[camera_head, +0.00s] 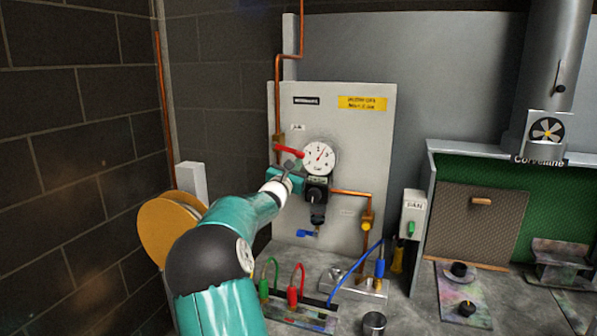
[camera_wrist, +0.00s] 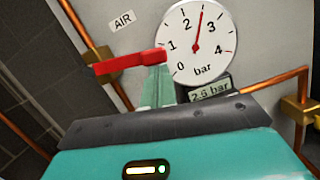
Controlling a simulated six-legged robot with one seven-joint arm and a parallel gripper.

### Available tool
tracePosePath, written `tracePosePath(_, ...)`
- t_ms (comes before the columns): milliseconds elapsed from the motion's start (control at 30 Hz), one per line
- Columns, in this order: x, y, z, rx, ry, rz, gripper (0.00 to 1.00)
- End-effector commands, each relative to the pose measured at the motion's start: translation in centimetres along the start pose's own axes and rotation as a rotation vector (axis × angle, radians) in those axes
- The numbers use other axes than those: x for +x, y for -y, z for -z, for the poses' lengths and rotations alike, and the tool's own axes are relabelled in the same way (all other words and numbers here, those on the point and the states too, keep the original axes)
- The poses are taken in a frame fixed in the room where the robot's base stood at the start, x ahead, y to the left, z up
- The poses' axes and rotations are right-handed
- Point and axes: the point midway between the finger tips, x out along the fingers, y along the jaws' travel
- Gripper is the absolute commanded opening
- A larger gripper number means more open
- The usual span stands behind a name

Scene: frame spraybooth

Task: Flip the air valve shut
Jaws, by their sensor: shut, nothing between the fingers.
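The air valve has a red lever (camera_head: 288,151) on the vertical copper pipe, left of the round gauge (camera_head: 319,157). The lever lies roughly across the pipe, its free end near the gauge. In the wrist view the lever (camera_wrist: 130,62) sits beneath the AIR label (camera_wrist: 123,22), and the gauge (camera_wrist: 200,40) needle points between 2 and 3. My gripper (camera_head: 289,170) is just below the lever in the head view. In the wrist view its fingers (camera_wrist: 153,88) are shut and empty, with tips close under the lever's right part. I cannot tell whether they touch it.
A black regulator (camera_head: 317,192) and a blue lever (camera_head: 307,233) are right of and below my gripper. A display (camera_wrist: 211,92) reads about 2.6 bar. Green and red hose fittings (camera_head: 292,295) stand on the bench below. A yellow-brown reel (camera_head: 163,230) is left of my arm.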

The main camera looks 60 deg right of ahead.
Motion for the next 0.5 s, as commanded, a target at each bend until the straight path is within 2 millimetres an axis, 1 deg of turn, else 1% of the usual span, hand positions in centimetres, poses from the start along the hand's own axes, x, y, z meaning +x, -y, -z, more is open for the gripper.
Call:
tracePosePath(33, 0.1, -0.1, -0.4, 0.001, 0.003, 0.001, 0.0)
tracePosePath(200, 0.4, -0.3, -1.2, 0.004, 0.002, 0.001, 0.0)
tracePosePath(500, 0.6, -0.3, -2.0, 0.004, 0.001, 0.001, 0.0)
